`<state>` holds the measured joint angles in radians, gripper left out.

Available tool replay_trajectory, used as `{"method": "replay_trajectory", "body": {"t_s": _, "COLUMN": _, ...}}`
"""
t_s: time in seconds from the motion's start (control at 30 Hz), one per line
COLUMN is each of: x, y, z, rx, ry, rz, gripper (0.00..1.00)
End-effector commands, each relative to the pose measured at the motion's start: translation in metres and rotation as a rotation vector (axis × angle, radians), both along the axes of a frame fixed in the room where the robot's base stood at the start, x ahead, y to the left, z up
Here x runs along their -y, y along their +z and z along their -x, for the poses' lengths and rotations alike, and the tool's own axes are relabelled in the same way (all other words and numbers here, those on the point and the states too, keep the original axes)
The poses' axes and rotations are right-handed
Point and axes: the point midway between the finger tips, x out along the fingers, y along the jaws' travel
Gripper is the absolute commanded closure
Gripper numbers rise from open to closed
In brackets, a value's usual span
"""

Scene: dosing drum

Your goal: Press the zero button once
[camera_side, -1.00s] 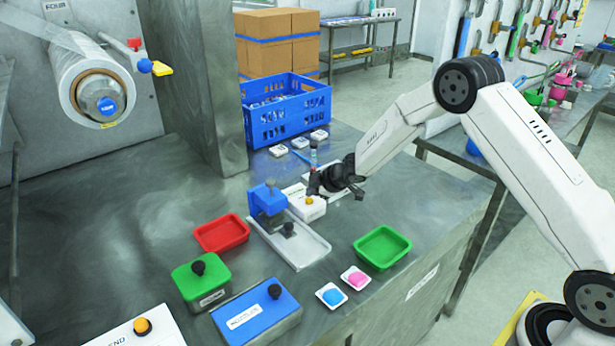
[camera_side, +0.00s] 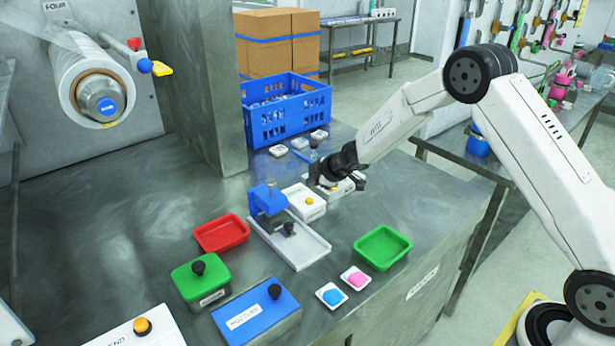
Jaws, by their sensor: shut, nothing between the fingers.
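A white box (camera_side: 304,202) with a small orange-yellow button (camera_side: 309,200) stands behind the blue device with the pale tray; its lettering is too small to read. My gripper (camera_side: 328,184) is shut and empty, pointing down just behind and to the right of this box. It is over a second white box (camera_side: 344,188), which it partly hides. I cannot tell whether the fingertips touch that box. A bit of yellow shows beside the gripper there. I cannot tell from the lettering which button is the zero button.
The blue device (camera_side: 267,199) with its pale tray (camera_side: 302,249) stands in front. Around it are a red tray (camera_side: 222,234), a green tray (camera_side: 382,248), a green box (camera_side: 200,281), a blue box (camera_side: 257,314) and two small packs. A blue crate (camera_side: 287,110) stands behind.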

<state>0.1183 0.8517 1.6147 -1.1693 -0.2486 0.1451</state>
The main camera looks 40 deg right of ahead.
Motion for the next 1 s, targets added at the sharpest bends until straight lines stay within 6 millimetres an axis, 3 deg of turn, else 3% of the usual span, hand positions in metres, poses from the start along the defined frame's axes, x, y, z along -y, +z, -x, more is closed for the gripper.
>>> {"method": "replay_trajectory", "body": {"t_s": 0.33, "x": 0.0, "y": 0.021, "z": 0.0, "rx": 0.0, "ry": -0.001, "rz": -0.001, "gripper": 1.0}}
{"method": "replay_trajectory", "body": {"t_s": 1.0, "x": 0.0, "y": 0.022, "z": 0.0, "rx": -0.001, "ry": -0.001, "rz": 0.0, "gripper": 1.0}}
